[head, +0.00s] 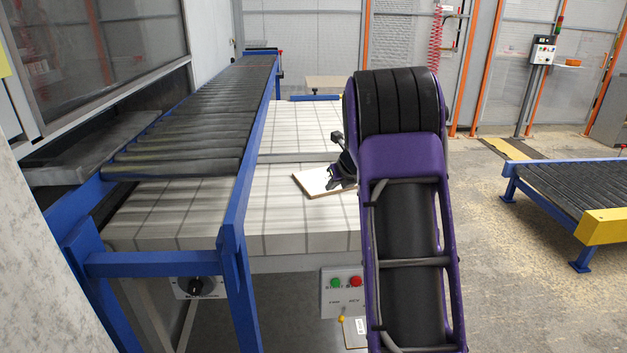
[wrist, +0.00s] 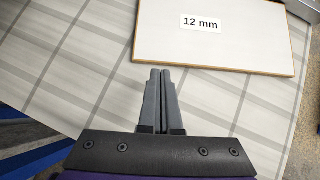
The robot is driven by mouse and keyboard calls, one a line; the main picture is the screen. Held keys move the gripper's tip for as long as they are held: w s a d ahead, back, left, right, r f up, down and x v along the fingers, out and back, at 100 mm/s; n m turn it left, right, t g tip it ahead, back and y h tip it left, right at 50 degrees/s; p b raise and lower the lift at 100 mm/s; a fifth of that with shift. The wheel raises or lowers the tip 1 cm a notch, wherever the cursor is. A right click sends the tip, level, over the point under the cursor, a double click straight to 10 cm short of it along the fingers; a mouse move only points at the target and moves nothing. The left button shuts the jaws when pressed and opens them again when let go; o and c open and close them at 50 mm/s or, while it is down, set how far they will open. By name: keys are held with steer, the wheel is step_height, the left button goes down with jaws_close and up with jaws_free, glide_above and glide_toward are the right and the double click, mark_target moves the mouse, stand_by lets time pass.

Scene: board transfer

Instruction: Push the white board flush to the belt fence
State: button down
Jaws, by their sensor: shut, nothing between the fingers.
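The white board (head: 312,182) lies flat and askew on the light plaid belt (head: 285,226), partly hidden behind my gripper and arm. In the wrist view the board (wrist: 215,50) shows thin tan edges and a "12 mm" label. My gripper (wrist: 160,71) is shut and empty, its fingertips at the board's near edge, left of the edge's middle. I cannot tell whether they touch it. In the head view my gripper (head: 333,182) is at the board's right side. A blue rail (head: 243,170) runs along the belt's left, with a gap to the board; I cannot tell whether it is the fence.
A roller conveyor (head: 200,110) runs at the left behind the blue rail. A control box with green and red buttons (head: 342,291) hangs at the belt's front. Another roller table (head: 575,185) stands at the right. The belt between the board and the blue rail is clear.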

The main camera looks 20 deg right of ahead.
mark_target(325, 194)
steer(key=shift+w+f+b, duration=0.3)
steer(key=shift+f+b, duration=0.45)
steer(key=shift+f, duration=0.25)
steer(key=shift+w+f+b, duration=0.25)
steer(key=shift+f+b, duration=0.5)
steer(key=shift+f, duration=0.25)
steer(key=shift+w+r+p, duration=0.15)
steer(key=shift+r+p, duration=0.15)
steer(key=shift+p, duration=0.15)
steer(key=shift+w+a+p, duration=0.1)
steer(key=shift+w+p, duration=1.5)
steer(key=shift+w, duration=0.1)
steer(key=shift+f, duration=0.2)
steer(key=shift+s+b, duration=0.2)
steer(key=shift+b, duration=0.15)
steer(key=shift+s+b, duration=0.5)
steer(key=shift+s, duration=0.25)
steer(key=shift+s+r, duration=0.1)
steer(key=shift+s, duration=0.25)
step_height(325, 194, up, 7)
steer(key=p, duration=0.6)
steer(key=shift+p, duration=0.4)
